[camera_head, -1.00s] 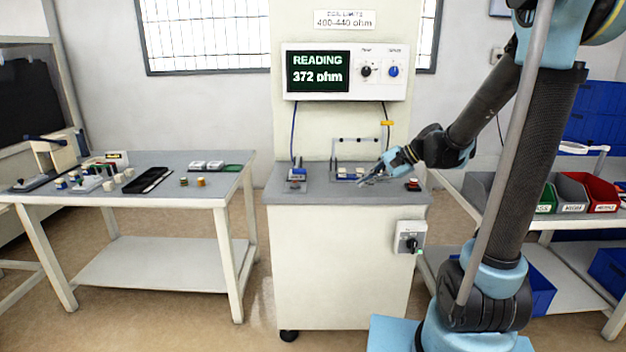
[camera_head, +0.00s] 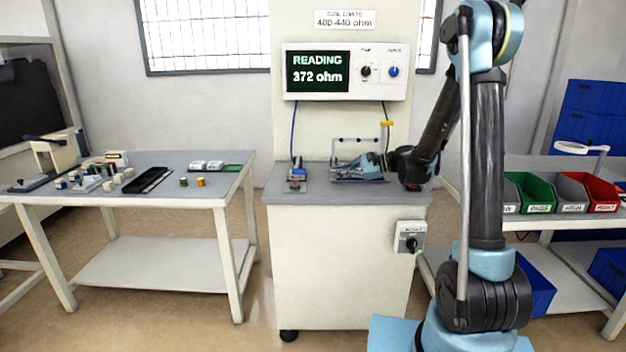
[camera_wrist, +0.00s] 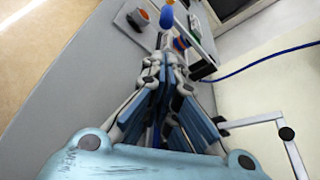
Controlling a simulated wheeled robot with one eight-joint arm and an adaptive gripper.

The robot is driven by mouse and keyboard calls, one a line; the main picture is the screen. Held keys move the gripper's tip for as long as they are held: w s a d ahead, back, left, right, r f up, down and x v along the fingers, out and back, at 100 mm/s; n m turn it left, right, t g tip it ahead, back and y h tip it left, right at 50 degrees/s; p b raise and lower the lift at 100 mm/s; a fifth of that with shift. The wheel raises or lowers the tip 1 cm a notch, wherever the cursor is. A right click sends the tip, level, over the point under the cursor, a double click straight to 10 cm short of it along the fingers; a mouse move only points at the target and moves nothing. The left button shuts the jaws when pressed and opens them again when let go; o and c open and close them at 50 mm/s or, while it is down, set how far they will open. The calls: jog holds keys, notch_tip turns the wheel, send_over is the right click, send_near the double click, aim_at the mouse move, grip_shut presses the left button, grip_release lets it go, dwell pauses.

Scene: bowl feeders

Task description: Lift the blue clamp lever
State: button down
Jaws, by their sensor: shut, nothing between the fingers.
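The blue clamp lever (camera_head: 298,171) is on the small fixture at the left of the bench top. My gripper (camera_head: 338,174) is low over the bench, to the right of that fixture, pointing left. It also shows in the wrist view (camera_wrist: 166,48), fingers together and empty. The fingers partly hide the fixture, and I cannot tell whether they touch the lever.
A thin bracket frame (camera_head: 355,140) stands behind my gripper; its arm (camera_wrist: 255,121) is close at right in the wrist view. The meter (camera_head: 345,72) reads 372 ohm. The front bench strip is clear.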

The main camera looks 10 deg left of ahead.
aim_at(312, 185)
jog(key=x, duration=1)
dwell(0.5)
